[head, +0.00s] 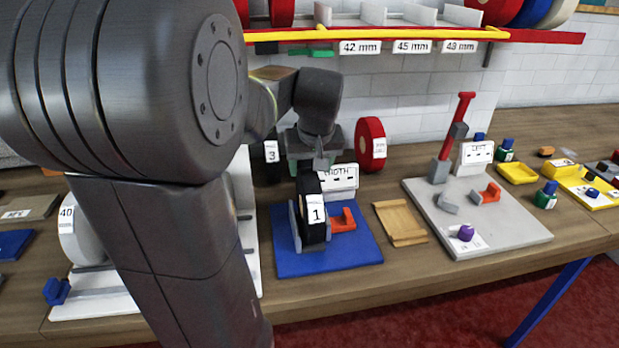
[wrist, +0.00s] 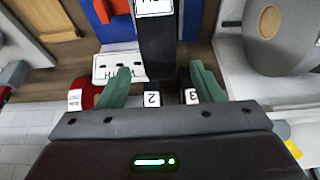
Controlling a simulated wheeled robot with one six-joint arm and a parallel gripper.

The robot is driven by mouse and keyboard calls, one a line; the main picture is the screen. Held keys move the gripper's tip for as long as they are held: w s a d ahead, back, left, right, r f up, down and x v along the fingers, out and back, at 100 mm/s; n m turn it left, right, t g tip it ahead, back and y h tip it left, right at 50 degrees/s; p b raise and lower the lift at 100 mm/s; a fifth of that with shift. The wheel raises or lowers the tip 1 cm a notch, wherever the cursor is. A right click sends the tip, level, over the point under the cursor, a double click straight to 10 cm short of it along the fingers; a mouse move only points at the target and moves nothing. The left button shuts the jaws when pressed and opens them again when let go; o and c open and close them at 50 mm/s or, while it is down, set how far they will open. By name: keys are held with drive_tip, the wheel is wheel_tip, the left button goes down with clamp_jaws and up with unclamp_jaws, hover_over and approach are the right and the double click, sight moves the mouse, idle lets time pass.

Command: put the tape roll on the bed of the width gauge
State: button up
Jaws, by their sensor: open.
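The tape roll (head: 311,232), black with a white label "1", stands upright on the width gauge (head: 352,253), between its grey uprights. The gauge has a blue base, an orange slider (head: 343,219) and a white "WIDTH" sign (head: 339,179). In the wrist view the black roll (wrist: 157,40) passes between the fingers, with a gap on each side. My gripper (head: 312,166) is open at the roll's top rear; its green fingers show in the wrist view (wrist: 162,80). The roll's underside and its contact with the bed are hidden.
Behind are a black roll tagged "3" (head: 271,168) and a red roll (head: 371,146). A wooden tray (head: 400,222) and a grey board with a red lever (head: 490,228) stand to the right. A white stand with a roll tagged "40" (head: 78,235) is at left. A shelf (head: 420,35) hangs above.

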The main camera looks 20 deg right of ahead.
drive_tip(key=v, duration=0.5)
